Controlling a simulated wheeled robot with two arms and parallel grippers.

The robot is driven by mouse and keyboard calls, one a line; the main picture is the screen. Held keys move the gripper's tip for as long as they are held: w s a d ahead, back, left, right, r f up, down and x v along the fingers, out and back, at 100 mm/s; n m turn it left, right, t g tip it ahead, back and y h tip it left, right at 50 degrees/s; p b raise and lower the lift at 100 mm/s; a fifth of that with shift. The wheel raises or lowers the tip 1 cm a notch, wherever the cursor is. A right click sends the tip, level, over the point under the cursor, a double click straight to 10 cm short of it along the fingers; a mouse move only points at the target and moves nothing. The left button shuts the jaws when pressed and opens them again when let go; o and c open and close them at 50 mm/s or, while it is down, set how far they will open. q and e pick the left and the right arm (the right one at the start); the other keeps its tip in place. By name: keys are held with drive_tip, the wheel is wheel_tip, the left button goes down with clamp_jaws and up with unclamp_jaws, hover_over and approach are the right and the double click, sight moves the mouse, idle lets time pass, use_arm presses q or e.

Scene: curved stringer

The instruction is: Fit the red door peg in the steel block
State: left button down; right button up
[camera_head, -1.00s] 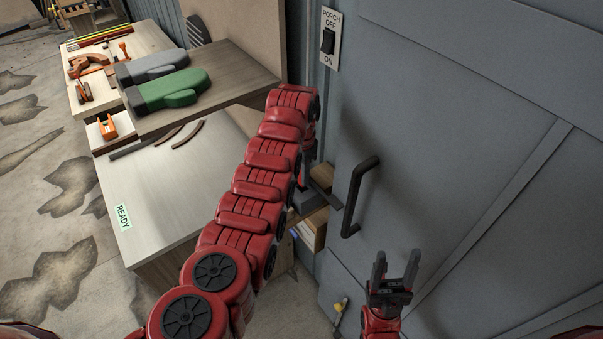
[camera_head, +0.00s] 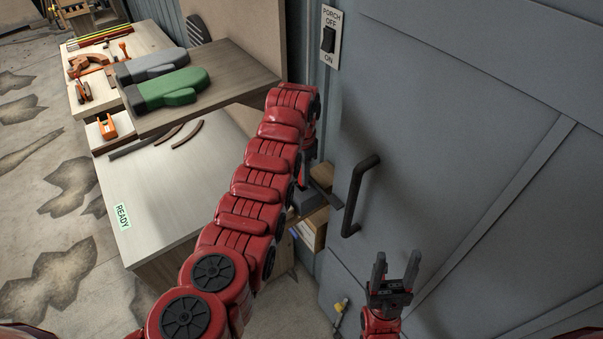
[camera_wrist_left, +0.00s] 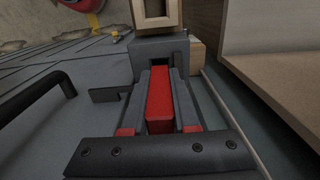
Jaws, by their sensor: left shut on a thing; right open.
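The red peg (camera_wrist_left: 160,106) is a straight red bar, seen in the left wrist view. My left gripper (camera_wrist_left: 160,84) is shut on it, with a grey finger along each side. The steel block (camera_wrist_left: 150,46) is grey, with a dark slot in line with the peg's far end. I cannot tell whether the peg's tip is inside the slot. In the head view my red left arm hides most of the left gripper; a bit of red (camera_head: 303,180) shows beside the arm. My right gripper (camera_head: 391,274) is open and empty before the door.
A grey door (camera_head: 450,130) with a black handle (camera_head: 355,195) fills the right. A grey bracket (camera_wrist_left: 106,94) projects left of the block. A pale workbench (camera_head: 165,190) and a shelf with mitts (camera_head: 170,90) stand left. A switch plate (camera_head: 329,38) is on the wall.

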use_arm(q)
drive_tip(key=shift+b, duration=0.35)
idle(0.6)
drive_tip(key=shift+b, duration=0.35)
drive_tip(key=shift+f+b, duration=0.5)
drive_tip(key=shift+f, duration=0.55)
drive_tip(key=shift+r, duration=0.25)
drive_tip(key=shift+r, duration=0.5)
idle(0.3)
